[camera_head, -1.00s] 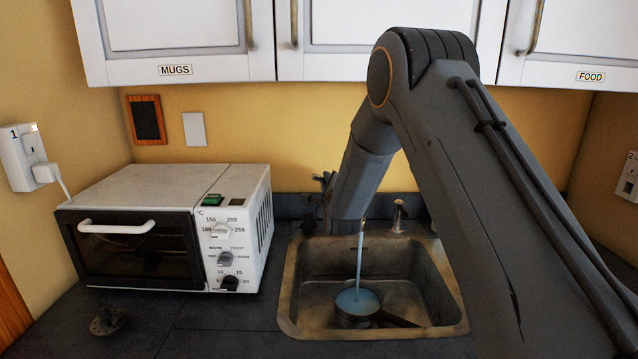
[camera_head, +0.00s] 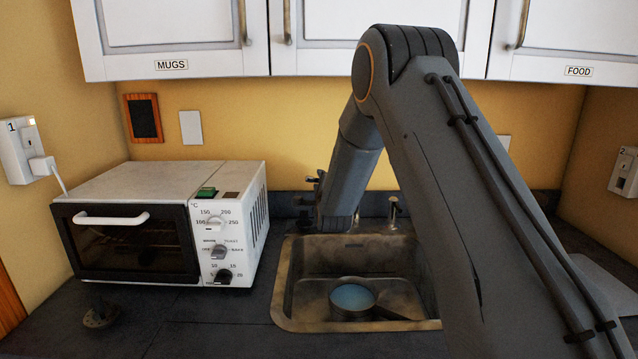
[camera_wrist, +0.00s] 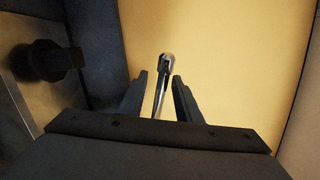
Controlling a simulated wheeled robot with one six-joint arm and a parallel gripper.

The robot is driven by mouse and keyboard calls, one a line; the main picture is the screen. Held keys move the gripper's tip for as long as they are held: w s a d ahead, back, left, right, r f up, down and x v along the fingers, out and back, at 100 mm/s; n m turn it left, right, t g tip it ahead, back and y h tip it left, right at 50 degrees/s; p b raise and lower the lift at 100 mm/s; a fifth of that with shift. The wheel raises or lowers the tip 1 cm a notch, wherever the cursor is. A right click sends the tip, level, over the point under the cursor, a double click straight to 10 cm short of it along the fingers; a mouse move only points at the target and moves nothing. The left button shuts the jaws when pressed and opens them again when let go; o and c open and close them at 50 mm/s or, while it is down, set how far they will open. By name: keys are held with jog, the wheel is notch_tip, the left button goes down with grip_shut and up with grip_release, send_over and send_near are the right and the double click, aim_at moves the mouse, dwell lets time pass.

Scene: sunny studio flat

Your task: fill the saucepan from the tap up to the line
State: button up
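The saucepan (camera_head: 337,306) sits on the floor of the sink (camera_head: 292,290), its handle pointing right. Pale blue water (camera_head: 353,297) lies in it. I cannot make out a line in the pan. No stream falls into it. In the wrist view, my gripper (camera_wrist: 160,77) is open, with its two dark fingers apart. A shiny metal lever or spout (camera_wrist: 165,65), seemingly part of the tap, shows between and beyond them; I see no clear contact. In the head view my arm hides most of the tap area; a small metal fitting (camera_head: 393,209) shows behind the sink.
A white toaster oven (camera_head: 160,178) stands left of the sink. A dark round knob (camera_head: 100,315) lies on the counter in front of it. Cupboards (camera_head: 376,42) hang above. A dark knob (camera_wrist: 48,62) shows at the wrist view's left.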

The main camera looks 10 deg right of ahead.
jog(key=s+b, duration=0.2)
jog(key=s, duration=0.5)
jog(key=shift+s, duration=0.4)
